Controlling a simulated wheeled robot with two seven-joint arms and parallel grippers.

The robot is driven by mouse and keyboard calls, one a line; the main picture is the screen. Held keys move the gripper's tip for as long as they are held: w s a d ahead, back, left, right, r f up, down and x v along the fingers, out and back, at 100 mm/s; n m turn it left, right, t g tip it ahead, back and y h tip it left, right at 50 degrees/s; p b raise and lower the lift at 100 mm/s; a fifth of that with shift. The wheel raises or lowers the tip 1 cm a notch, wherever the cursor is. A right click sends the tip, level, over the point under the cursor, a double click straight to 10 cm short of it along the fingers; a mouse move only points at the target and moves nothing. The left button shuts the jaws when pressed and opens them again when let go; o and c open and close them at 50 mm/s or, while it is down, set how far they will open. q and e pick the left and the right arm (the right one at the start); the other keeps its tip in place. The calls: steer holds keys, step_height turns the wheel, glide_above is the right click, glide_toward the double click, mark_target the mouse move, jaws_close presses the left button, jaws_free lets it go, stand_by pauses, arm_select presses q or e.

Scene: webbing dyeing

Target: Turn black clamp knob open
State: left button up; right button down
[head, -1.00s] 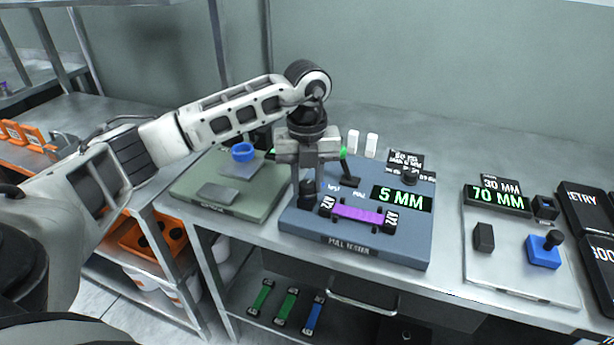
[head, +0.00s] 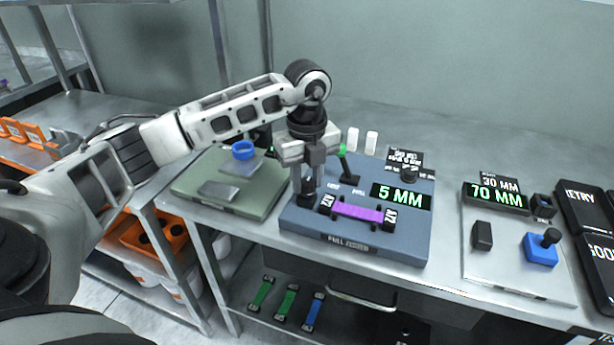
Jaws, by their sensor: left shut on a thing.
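The blue pull tester (head: 330,236) stands on the bench with a purple webbing strip (head: 358,211) held between two black clamps. The black clamp knob (head: 307,193) is at the tester's left end, beside the left clamp. My left gripper (head: 307,186) points down over it and is shut on the knob, hiding most of it. The tester's display (head: 401,197) reads 5 MM. A second black knob (head: 409,174) sits at the tester's back right. My right gripper is not in view.
A grey station with a 70 MM display (head: 496,197) and a blue block (head: 541,249) is at right. Green and blue strips (head: 287,306) lie on the shelf below.

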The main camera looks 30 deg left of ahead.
mark_target(307, 182)
arm_select(q)
steer(key=o, duration=1)
step_height(307, 182, up, 16)
steer(key=shift+p, duration=0.35)
